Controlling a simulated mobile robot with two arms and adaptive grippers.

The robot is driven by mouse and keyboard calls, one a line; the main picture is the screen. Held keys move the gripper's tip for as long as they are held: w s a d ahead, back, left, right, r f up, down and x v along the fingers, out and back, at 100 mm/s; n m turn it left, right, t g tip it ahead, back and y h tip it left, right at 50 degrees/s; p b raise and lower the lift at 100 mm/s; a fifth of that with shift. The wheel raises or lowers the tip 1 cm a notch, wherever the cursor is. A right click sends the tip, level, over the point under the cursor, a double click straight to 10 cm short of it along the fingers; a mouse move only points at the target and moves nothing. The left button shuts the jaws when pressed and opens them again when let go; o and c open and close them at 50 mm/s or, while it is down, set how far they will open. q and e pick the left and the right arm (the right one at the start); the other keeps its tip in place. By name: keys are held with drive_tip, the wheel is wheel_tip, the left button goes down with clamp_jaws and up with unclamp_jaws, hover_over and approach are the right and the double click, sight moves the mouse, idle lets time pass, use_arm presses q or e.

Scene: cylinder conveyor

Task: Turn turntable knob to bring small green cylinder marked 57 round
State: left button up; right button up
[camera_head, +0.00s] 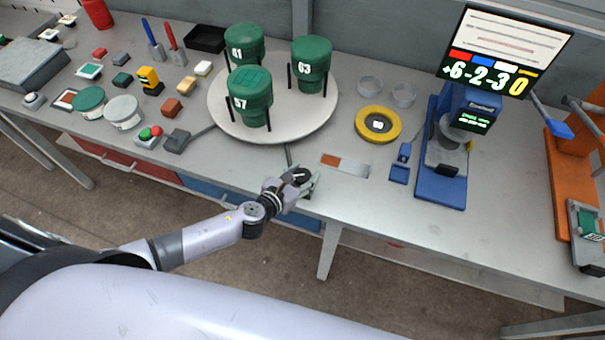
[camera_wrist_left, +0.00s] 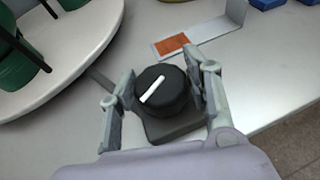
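The round white turntable (camera_head: 290,128) carries three green cylinders. The cylinder marked 57 (camera_head: 249,92) stands upright at the front left, 41 (camera_head: 244,45) at the back left, and 63 (camera_head: 311,62) at the back right. Black posts stand beside them. My left gripper (camera_head: 300,182) is at the turntable knob at the table's front edge. In the left wrist view the black knob (camera_wrist_left: 168,98) has a white line slanting up to the right. The left gripper's fingers (camera_wrist_left: 163,85) lie on either side of it, very close; whether both press on it I cannot tell. My right gripper is out of view.
A yellow ring (camera_head: 378,124) and two clear dishes (camera_head: 386,90) are right of the turntable. A blue stand (camera_head: 440,185) and a display (camera_head: 503,50) are farther right. Small blocks and tins crowd the left. A plate with an orange patch (camera_head: 345,165) lies just right of the knob.

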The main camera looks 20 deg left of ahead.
use_arm(q)
drive_tip(key=c, duration=0.7)
drive_tip(key=shift+n+y, duration=0.3)
drive_tip(key=shift+y, duration=0.1)
drive_tip(key=shift+n+t+y+p, duration=0.3)
drive_tip(key=shift+n+y+p, duration=0.15)
drive_tip(key=shift+n+y, duration=0.5)
drive_tip(key=shift+o, duration=0.2)
drive_tip(key=shift+n+y, duration=0.75)
drive_tip(key=shift+y, duration=0.3)
drive_tip(key=shift+n+y, duration=0.5)
drive_tip(key=shift+f+n+g+y, duration=0.15)
drive_tip(key=shift+n+g+y, duration=0.25)
drive_tip(key=shift+n+y, duration=0.9)
drive_tip(key=shift+s+f+n+g+y+b, duration=0.1)
drive_tip(key=shift+n+g+y+b, duration=0.5)
drive_tip(key=shift+n+y, duration=0.55)
drive_tip(key=shift+s+f+n+g+y+b, duration=0.1)
drive_tip(key=shift+n+g+y+b, duration=0.2)
drive_tip(key=shift+n+g+y, duration=0.7)
drive_tip(key=shift+y, duration=0.25)
